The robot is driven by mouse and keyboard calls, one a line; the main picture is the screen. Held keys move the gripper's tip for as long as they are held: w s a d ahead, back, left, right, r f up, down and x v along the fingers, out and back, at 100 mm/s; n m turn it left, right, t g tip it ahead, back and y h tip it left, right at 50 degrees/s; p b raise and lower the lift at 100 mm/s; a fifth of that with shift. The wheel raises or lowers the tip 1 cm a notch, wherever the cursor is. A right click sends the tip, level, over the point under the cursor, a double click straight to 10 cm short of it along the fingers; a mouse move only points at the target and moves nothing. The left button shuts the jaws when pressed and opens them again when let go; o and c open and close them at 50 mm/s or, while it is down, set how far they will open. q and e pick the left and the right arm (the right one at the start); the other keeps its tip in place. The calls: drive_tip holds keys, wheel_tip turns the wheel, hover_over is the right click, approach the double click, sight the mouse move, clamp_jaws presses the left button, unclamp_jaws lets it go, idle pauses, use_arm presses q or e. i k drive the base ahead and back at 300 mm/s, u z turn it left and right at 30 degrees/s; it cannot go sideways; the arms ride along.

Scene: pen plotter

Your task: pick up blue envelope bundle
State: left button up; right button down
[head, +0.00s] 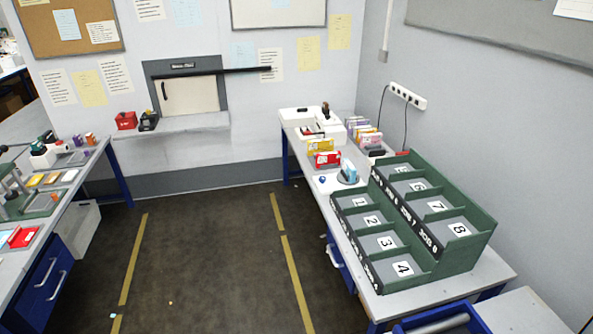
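A small light-blue upright item (349,170) stands in a dark round holder on the right-hand table, just behind the green sorting rack. It may be the blue envelope bundle, but it is too small to tell for sure. Beside it lie a red-and-white packet (327,159) and a yellow packet (320,146). Neither of my grippers is in view.
The green rack (468,268) with numbered compartments fills the near part of the right table (507,272). A left table (12,262) holds small coloured items. A wall hatch (203,97) is at the back.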

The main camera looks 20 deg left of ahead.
sight(347, 167)
drive_tip(key=u, duration=0.65)
drive_tip(key=k, duration=1)
drive_tip(key=u, duration=0.9)
drive_tip(key=i, duration=2)
drive_tip(key=z, duration=0.45)
drive_tip(key=i, duration=1.5)
drive_tip(key=z, duration=0.65)
